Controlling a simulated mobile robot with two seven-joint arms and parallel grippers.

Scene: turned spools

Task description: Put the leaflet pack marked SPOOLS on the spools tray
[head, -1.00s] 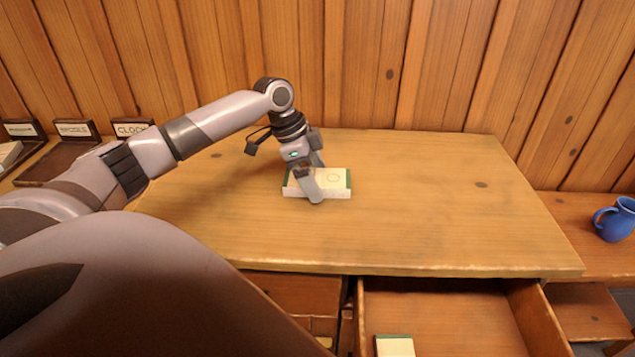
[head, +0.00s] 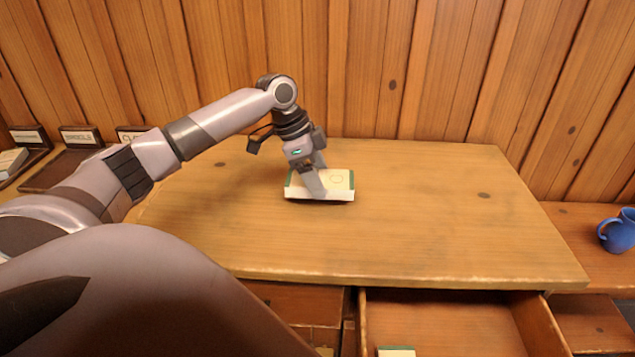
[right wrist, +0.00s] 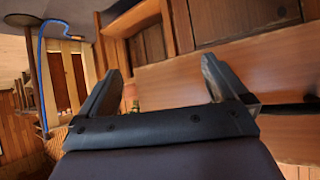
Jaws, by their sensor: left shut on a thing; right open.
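A flat cream pack with green ends (head: 340,180) is over the middle of the desk. My left gripper (head: 316,190) is shut on it from above, and a finger covers part of its near side. The pack looks slightly tilted; I cannot tell clearly whether it clears the desk. Its marking is too small to read. Signed trays stand at the far left, among them a dark tray (head: 52,172); I cannot read which is for spools. My right gripper (right wrist: 160,70) is open and empty in the right wrist view.
An open drawer (head: 450,315) below the desk's front edge holds another cream and green pack (head: 396,352). A light pack (head: 10,162) lies in the leftmost tray. A blue mug (head: 617,232) stands at the right. The desk top (head: 430,220) is otherwise clear.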

